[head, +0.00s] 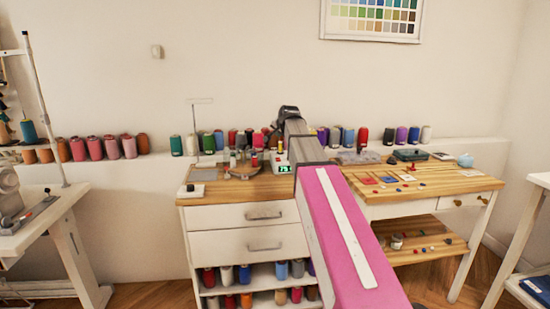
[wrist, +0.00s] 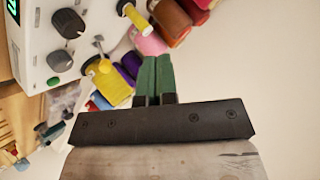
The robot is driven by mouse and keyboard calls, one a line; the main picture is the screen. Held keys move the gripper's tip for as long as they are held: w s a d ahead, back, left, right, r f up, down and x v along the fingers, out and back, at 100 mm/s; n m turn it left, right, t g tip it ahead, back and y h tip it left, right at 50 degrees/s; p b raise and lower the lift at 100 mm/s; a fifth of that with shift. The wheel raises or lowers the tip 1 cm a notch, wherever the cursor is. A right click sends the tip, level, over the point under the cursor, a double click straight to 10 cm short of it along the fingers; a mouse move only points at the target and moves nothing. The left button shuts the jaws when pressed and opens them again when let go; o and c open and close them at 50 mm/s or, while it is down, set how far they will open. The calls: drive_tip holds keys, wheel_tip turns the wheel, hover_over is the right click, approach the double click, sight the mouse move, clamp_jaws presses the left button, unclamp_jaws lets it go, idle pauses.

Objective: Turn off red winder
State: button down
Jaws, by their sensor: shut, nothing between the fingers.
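A white control box (head: 280,165) with a lit green number display stands on the wooden top of the drawer cabinet, just left of my arm. In the wrist view the same kind of white panel (wrist: 30,45) fills the upper left, with black knobs (wrist: 68,23) and a small green button (wrist: 53,81). I cannot make out a clearly red winder. My gripper (wrist: 154,75) shows in the wrist view with its green fingers together and empty, right of the panel and apart from it. In the head view my arm hides the gripper.
Thread spools (head: 130,146) line the wall ledge. Yellow spools (wrist: 115,85) and a pink spool (wrist: 148,40) lie close beyond my fingers. A wooden table (head: 430,183) with small items adjoins the cabinet (head: 245,215) on the right.

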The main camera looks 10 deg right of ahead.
sight(278, 159)
drive_tip(key=shift+f, duration=0.15)
drive_tip(key=shift+w+f, duration=0.2)
drive_tip(key=shift+f, duration=1.2)
drive_tip(key=shift+w+f, duration=0.15)
drive_tip(key=shift+f, duration=1.25)
drive_tip(key=shift+w+f, duration=0.2)
drive_tip(key=shift+f, duration=1.2)
drive_tip(key=shift+f, duration=0.1)
drive_tip(key=shift+f, duration=0.35)
drive_tip(key=shift+f, duration=0.25)
drive_tip(key=shift+r, duration=0.15)
drive_tip(key=shift+r, duration=0.6)
